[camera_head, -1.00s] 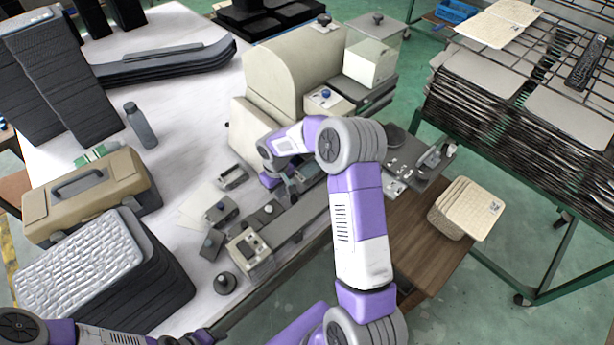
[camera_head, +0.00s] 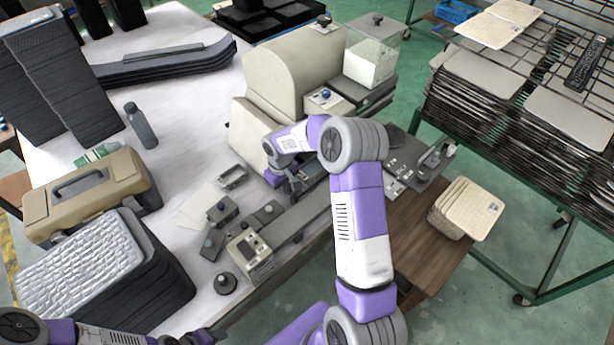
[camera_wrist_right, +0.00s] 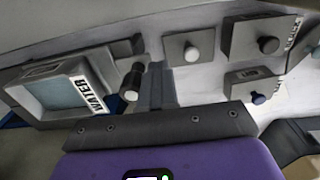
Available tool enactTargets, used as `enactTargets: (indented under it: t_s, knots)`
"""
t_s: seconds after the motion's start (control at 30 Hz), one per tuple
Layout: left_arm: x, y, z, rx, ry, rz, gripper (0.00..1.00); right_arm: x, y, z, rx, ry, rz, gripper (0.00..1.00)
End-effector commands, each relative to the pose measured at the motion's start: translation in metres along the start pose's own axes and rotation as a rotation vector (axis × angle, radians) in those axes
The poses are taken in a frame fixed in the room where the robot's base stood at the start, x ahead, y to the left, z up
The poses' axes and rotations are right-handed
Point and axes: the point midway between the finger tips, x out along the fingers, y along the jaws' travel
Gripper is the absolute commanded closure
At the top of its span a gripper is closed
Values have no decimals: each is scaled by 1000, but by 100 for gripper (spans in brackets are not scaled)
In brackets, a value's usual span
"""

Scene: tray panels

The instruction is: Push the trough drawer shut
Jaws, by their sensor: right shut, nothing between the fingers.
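A long grey trough-like unit (camera_head: 302,220) lies along the table's front edge, with a beige control box at its left end. I cannot tell for sure which part is the trough drawer or how far it stands out. My right gripper (camera_head: 292,187) is shut and empty, low in front of the beige machine at the unit's far side. Contact is hidden by my arm. In the right wrist view its dark fingers (camera_wrist_right: 157,85) point at a panel beside a box marked WATER (camera_wrist_right: 70,92). My left gripper (camera_head: 203,336) is at the bottom edge, partly cut off.
The large beige machine (camera_head: 290,75) stands behind my right gripper. A wooden stand (camera_head: 420,235) and loaded rack (camera_head: 520,110) are at right.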

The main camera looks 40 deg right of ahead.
Motion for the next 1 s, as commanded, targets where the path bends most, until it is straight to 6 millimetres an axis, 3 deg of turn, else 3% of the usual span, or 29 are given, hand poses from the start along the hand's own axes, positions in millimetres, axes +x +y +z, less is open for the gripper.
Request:
enactTargets:
  t_s: [1.0]
  knots:
    - [-6,2,0,0,0,0,49,0,42,0,3,0,1,100]
